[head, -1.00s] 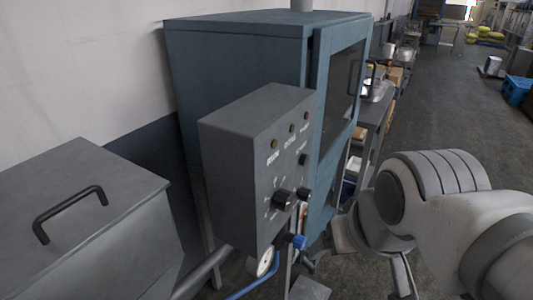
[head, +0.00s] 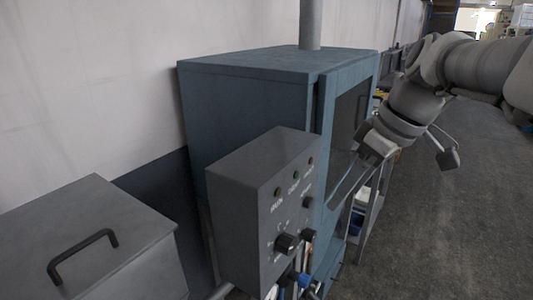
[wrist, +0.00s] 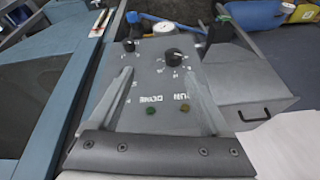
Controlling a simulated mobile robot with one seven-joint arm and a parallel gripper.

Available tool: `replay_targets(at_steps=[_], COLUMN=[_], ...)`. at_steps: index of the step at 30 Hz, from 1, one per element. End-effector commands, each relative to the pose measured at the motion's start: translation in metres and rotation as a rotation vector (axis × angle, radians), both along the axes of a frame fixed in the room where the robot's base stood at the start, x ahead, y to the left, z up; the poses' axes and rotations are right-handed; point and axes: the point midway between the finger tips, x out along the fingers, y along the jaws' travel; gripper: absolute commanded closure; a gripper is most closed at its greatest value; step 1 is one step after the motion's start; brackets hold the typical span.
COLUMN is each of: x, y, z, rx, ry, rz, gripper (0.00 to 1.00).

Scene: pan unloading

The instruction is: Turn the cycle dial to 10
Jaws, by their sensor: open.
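The large black dial (head: 286,243) sits low on the front of the grey control box (head: 240,190), with white marks around it. In the wrist view the same dial (wrist: 173,56) appears upside down, ringed by small numbers. I cannot read which number it points to. My gripper (wrist: 158,74) is open and empty. Its two fingers reach toward the panel on either side of the picture's middle, with the dial between and beyond their tips. The gripper looks apart from the dial. In the head view my wrist hangs to the right of the box, in front of the blue machine.
A blue valve handle (head: 303,279) and a gauge (wrist: 190,28) are close below. The blue machine (head: 240,95) stands behind, a grey handled lid (head: 75,230) at left. The floor at right is open.

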Motion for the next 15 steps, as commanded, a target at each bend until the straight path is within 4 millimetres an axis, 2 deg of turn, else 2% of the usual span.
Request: replay_targets(at_steps=[1,7,11,15], x=[0.004,0.009,0.009,0.011], y=[-0.001,0.001,0.005,0.015], z=[0.010,0.014,0.003,-0.019], rx=[0.019,0.065,0.069,0.068], ry=[0.019,0.040,0.043,0.046], rz=[0.046,0.157,0.167,0.166], gripper=[0.19,0.19,0.19,0.19])
